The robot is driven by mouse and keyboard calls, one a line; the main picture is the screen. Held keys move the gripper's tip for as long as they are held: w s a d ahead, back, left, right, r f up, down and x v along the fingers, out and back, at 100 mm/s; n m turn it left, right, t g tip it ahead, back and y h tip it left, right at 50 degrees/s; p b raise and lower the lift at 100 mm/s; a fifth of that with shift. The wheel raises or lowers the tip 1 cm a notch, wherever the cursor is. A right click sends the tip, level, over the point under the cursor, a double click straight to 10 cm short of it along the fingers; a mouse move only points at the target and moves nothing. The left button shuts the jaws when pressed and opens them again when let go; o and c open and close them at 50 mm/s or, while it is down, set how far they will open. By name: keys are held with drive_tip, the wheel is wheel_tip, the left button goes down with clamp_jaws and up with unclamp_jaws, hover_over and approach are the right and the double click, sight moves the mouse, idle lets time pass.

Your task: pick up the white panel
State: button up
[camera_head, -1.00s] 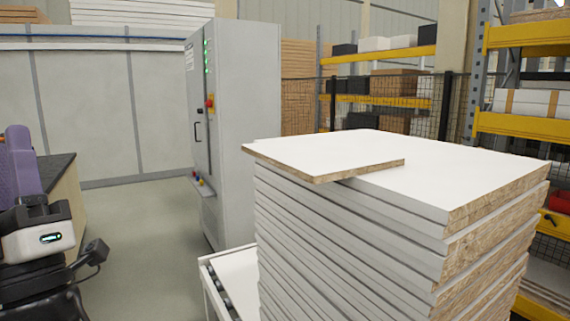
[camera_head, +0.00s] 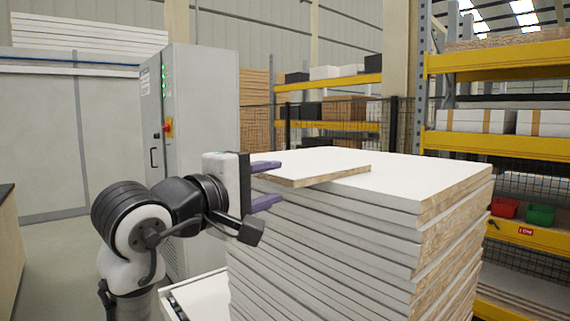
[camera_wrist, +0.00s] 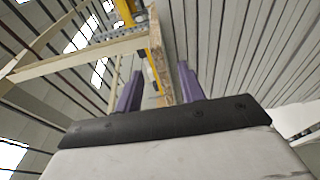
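The white panel (camera_head: 318,164) lies flat on top of a stack of larger white boards (camera_head: 415,180), its left end jutting past the stack's near left side. My gripper (camera_head: 275,184) is at that jutting end, its purple fingers spread one above the other. The upper finger overlaps the panel's top and the lower one is beneath its level. In the wrist view, the panel's thin brown edge (camera_wrist: 160,62) runs between the two fingers of my gripper (camera_wrist: 160,78), with a gap on each side. How far the fingers reach over the panel is hard to tell.
A grey control cabinet (camera_head: 205,120) stands behind my arm. Yellow-beamed shelving (camera_head: 500,145) with boxes and bins stands at the right. A low roller conveyor (camera_head: 200,297) is beside the stack's lower left. A dark-topped bench (camera_head: 8,215) is at the left edge.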

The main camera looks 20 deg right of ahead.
sight(296, 172)
drive_tip(key=p+x, duration=0.2)
drive_tip(key=x, duration=0.6)
drive_tip(key=shift+w+f, duration=0.1)
drive_tip(key=shift+w, duration=0.1)
clamp_jaws()
